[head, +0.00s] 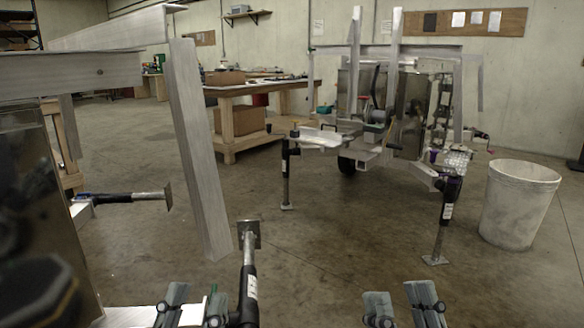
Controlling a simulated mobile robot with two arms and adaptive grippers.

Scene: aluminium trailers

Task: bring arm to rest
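My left gripper (192,306) shows at the bottom edge, left of centre. Its two grey fingers stand apart, with a pale flat piece of the near trailer showing behind and between them. My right gripper (401,306) is at the bottom edge, right of centre. Its fingers also stand apart, with only floor between them. Both grippers point forward and look empty. The arms behind them are cut off by the frame, so their pose cannot be seen.
A near aluminium trailer (197,140) fills the left, its jack (248,280) close beside my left gripper. Another trailer (365,155) stands ahead with jack legs on the floor. A white bin (518,205) is at right, a wooden workbench (240,92) behind. The middle floor is clear.

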